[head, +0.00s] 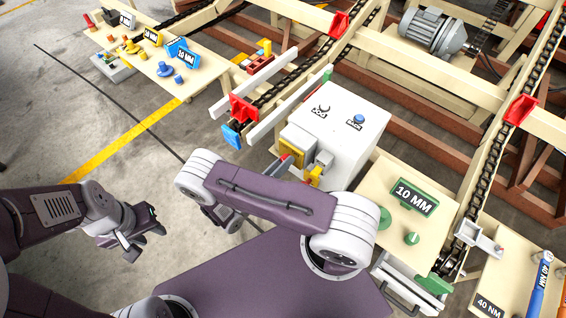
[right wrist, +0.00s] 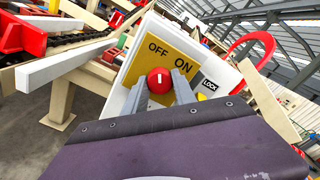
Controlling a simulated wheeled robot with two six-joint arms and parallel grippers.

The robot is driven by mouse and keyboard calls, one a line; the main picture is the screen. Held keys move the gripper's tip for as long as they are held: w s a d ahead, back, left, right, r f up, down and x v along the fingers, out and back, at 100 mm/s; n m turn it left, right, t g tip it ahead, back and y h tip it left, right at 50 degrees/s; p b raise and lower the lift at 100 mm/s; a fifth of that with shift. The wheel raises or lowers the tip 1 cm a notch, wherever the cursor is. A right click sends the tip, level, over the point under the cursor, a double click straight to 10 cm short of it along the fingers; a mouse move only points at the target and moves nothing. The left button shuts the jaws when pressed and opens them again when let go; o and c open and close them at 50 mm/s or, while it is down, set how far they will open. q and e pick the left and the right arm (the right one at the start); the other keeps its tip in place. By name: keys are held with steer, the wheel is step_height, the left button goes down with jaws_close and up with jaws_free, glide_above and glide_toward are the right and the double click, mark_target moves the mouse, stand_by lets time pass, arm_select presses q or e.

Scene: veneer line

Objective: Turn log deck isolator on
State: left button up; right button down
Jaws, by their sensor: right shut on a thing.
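The isolator is a red round knob (right wrist: 160,81) with a short white mark, on a yellow plate (right wrist: 150,55) lettered OFF and ON. In the right wrist view the white mark stands about upright, under the word OFF. My right gripper (right wrist: 159,87) is shut on the knob, one grey finger on each side. My left gripper (head: 143,243) is open and empty over the floor, away from the cabinet.
A LOCK label (right wrist: 208,85) and a red loop (right wrist: 262,42) are right of the plate. A table with a 10 MM sign (head: 414,198) stands at right.

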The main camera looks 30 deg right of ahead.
steer(key=shift+m+b, duration=0.65)
steer(key=shift+m, duration=7.05)
steer(key=c, duration=1)
jaws_free()
steer(key=shift+a, duration=0.15)
